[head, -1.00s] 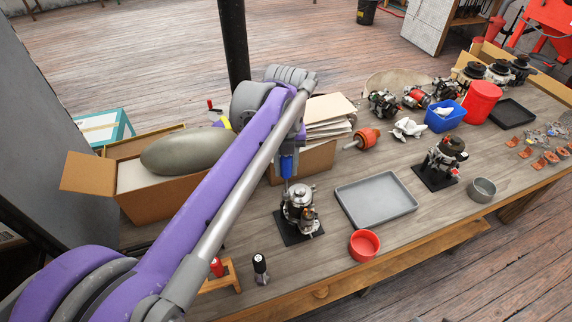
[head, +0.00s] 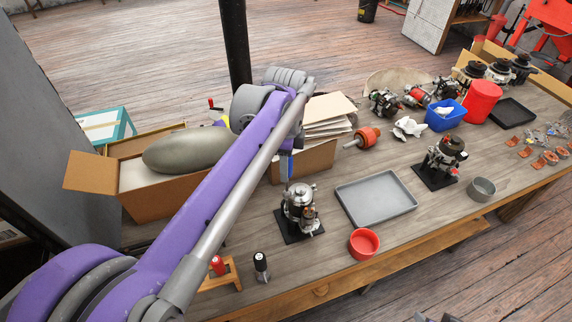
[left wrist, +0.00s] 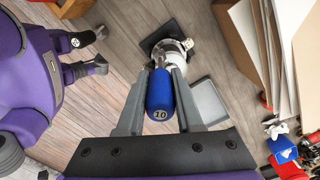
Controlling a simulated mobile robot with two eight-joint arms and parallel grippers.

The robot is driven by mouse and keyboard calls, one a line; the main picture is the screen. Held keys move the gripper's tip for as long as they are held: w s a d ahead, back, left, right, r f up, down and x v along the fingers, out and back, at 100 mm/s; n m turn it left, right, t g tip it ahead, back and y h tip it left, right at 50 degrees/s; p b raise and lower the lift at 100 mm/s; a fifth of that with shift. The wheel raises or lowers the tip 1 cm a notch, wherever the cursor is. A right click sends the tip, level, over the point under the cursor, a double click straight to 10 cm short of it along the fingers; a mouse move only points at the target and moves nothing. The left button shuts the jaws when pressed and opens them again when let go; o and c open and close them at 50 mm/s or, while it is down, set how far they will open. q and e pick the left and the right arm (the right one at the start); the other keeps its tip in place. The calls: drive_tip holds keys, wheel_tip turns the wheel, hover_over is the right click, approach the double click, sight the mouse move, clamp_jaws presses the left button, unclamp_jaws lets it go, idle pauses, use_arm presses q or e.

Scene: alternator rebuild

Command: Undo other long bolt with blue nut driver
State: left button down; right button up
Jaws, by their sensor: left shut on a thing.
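My left gripper (head: 287,154) is shut on the blue nut driver (left wrist: 160,93), whose handle is marked 10. In the left wrist view the driver lies between the two fingers (left wrist: 158,90) and points toward the alternator. The silver alternator (head: 299,203) stands upright on a black square plate (head: 290,236); it also shows in the left wrist view (left wrist: 172,50). The driver is above the alternator's back left side in the head view. I cannot tell whether its tip touches a bolt. The long bolts are too small to make out. Dark grey tips at the bottom edge may be my right gripper (head: 438,318).
A grey tray (head: 376,199) and a red bowl (head: 364,244) stand right of the alternator. A black-handled driver (head: 261,267) and a wooden stand (head: 233,272) with a red-handled tool are in front. A second alternator (head: 446,156) is farther right. Cardboard boxes (head: 92,172) stand behind.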

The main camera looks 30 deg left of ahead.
use_arm(q)
drive_tip(key=n, duration=0.2)
drive_tip(key=shift+n, duration=0.4)
drive_tip(key=n, duration=0.3)
drive_tip(key=shift+n, duration=0.3)
drive_tip(key=n, duration=0.4)
drive_tip(key=shift+d+n, duration=0.1)
drive_tip(key=shift+n, duration=0.2)
drive_tip(key=n, duration=0.6)
drive_tip(key=shift+s+d, duration=0.1)
drive_tip(key=n, duration=0.3)
drive_tip(key=shift+n, duration=0.4)
